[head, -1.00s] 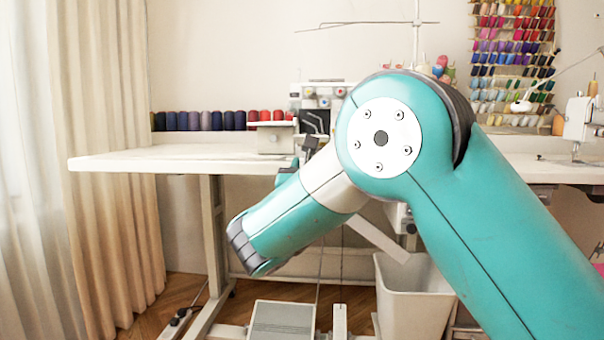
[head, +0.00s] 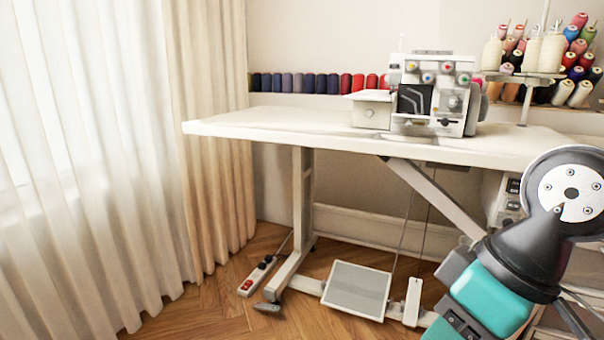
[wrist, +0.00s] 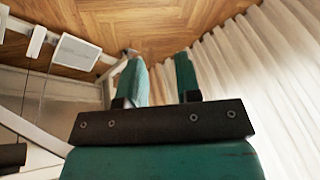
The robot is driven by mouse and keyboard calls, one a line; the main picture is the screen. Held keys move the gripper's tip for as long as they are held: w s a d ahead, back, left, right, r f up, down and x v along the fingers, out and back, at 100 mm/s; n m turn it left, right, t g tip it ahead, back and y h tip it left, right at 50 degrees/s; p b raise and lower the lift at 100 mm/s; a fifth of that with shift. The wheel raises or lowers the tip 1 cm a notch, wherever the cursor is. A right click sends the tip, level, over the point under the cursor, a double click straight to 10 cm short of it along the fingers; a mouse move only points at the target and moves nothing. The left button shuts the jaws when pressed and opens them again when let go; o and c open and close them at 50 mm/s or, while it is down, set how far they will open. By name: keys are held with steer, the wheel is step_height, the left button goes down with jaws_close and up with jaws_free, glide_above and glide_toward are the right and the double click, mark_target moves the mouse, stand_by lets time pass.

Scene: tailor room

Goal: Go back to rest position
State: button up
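My gripper (wrist: 160,76) shows in the wrist view with two teal fingers standing apart and nothing between them. It points over the wooden floor, with the table's frame to the left and the curtain to the right. In the head view my arm stands at the lower right, in front of the sewing table. My fingertips cannot be made out there.
The white sewing table (head: 290,126) carries an overlock machine (head: 432,95). Below it are a foot pedal (head: 357,290) and a power strip (head: 258,275). A curtain (head: 205,130) hangs at the left.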

steer(key=s+r+g+p, duration=0.1)
steer(key=s+r+p, duration=0.2)
steer(key=r+p, duration=3.4)
steer(key=shift+s+r+m+p, duration=0.15)
steer(key=shift+r+m+p, duration=0.2)
steer(key=shift+r, duration=0.45)
